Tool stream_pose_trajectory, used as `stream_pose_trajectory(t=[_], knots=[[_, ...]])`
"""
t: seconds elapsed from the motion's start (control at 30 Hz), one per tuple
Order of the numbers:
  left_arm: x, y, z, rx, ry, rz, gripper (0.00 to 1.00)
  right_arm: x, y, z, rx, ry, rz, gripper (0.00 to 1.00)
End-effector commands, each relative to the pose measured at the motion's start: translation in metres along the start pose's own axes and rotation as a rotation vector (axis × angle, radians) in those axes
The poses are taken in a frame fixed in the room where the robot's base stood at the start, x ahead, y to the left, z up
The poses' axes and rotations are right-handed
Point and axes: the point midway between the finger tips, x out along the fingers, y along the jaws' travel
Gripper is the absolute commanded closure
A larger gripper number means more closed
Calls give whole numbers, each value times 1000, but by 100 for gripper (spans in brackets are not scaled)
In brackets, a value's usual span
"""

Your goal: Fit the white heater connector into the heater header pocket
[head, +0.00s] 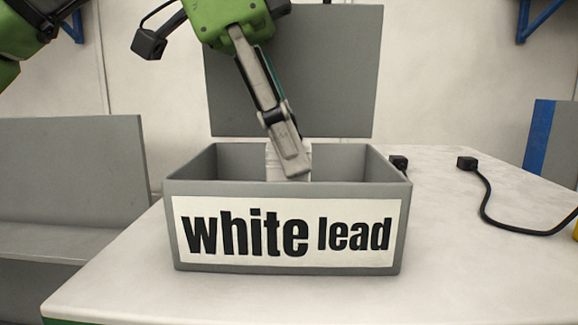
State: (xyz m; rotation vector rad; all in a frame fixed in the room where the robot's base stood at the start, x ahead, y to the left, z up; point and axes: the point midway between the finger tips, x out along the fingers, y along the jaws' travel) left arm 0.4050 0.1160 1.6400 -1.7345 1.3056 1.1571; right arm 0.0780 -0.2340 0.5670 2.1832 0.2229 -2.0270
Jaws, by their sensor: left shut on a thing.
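My left gripper (286,160) comes down from the top into the open grey box (402,215) labelled "white lead". It is shut on a white ribbed piece, the white heater connector (273,155), which shows just behind the fingers inside the box. The fingers hide much of the connector, and the box's front wall hides its lower end. I cannot make out the heater header pocket in this view. My right gripper is not in view.
The box stands on a white table (470,270). A black plug (398,163) is behind its right side, and another black plug (467,163) with a cable lies farther right. A grey panel (345,75) rises behind the box. The front right of the table is clear.

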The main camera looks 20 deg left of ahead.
Motion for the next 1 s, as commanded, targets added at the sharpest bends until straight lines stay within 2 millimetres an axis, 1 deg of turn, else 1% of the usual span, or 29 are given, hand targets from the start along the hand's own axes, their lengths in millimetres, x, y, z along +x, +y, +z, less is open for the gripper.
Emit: stream_pose_trajectory(t=[0.1, 0.23, 0.4, 0.57, 0.67, 0.7, 0.73, 0.77, 1.0], knots=[[13, -1, 7, -1, -2, 0, 100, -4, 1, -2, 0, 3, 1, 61], [23, 0, 11, 0, 0, -1, 100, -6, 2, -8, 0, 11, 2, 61], [27, 0, 12, -1, 1, -1, 100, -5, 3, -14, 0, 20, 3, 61], [28, 0, 12, -1, 1, -1, 100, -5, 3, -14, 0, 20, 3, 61], [31, 0, 13, -1, 1, -1, 100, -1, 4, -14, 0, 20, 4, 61], [30, 0, 12, -1, 1, -1, 76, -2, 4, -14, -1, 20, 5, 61], [29, 0, 12, -1, 1, -1, 69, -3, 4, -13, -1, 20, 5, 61], [29, 0, 12, -1, 0, -1, 67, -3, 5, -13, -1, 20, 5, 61], [29, 0, 12, -1, -1, 0, 67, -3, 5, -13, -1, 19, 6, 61]])
